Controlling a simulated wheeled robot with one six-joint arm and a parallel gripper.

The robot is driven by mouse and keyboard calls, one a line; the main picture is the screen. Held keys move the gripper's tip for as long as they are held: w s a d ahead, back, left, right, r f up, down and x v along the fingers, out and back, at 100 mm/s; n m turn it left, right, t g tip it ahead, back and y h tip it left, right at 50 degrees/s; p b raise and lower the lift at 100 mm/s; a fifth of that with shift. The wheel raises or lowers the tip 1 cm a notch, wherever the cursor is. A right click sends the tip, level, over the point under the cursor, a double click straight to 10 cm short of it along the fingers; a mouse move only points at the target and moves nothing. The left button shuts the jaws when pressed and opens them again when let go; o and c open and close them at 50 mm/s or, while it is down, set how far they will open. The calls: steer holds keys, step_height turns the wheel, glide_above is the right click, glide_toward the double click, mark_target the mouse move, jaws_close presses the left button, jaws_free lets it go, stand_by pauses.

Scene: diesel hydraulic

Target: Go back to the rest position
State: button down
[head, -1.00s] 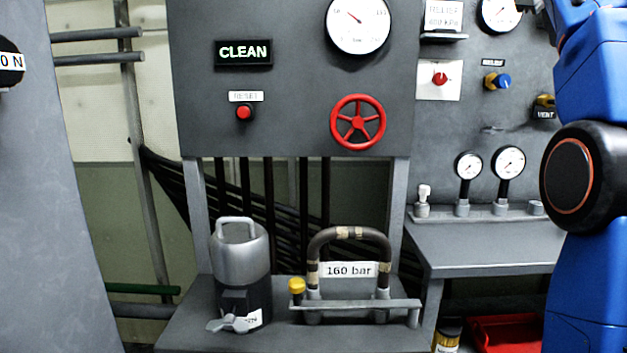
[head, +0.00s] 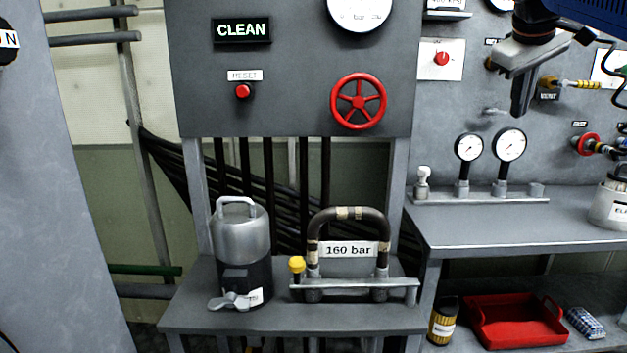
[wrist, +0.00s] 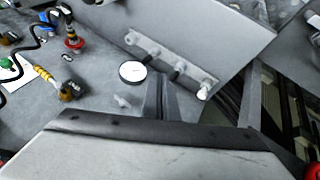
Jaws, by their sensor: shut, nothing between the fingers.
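My gripper (head: 522,95) is at the upper right of the head view, pointing down in front of the grey wall panel. Its fingers are together with nothing between them. The wrist view shows the fingers (wrist: 168,98) from behind, over the panel and the shelf. They look apart from the two gauges (head: 510,144), which stand lower on the bench. The rest of my arm runs out of the head view at the top right.
A grey bench (head: 520,228) stands at the right, with a red tray (head: 515,322) below it. A metal canister (head: 240,235) and a hose loop tagged 160 bar (head: 348,249) stand on the left bench. A red handwheel (head: 358,101) juts from the middle panel. A yellow-ended hose (head: 585,84) is near my gripper.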

steer(key=s+a+f+m+y, duration=0.1)
steer(key=s+a+f, duration=0.3)
steer(key=s+f, duration=0.4)
steer(key=s+a+f+y, duration=0.1)
steer(key=s+a+f, duration=0.3)
steer(key=f, duration=1.6)
steer(key=s+a+f+m+g+y, duration=0.1)
steer(key=s+a+f, duration=0.3)
steer(key=s+f, duration=0.8)
steer(key=shift+a+f+m+y, duration=0.25)
steer(key=shift+f+y, duration=0.35)
steer(key=shift+f, duration=0.35)
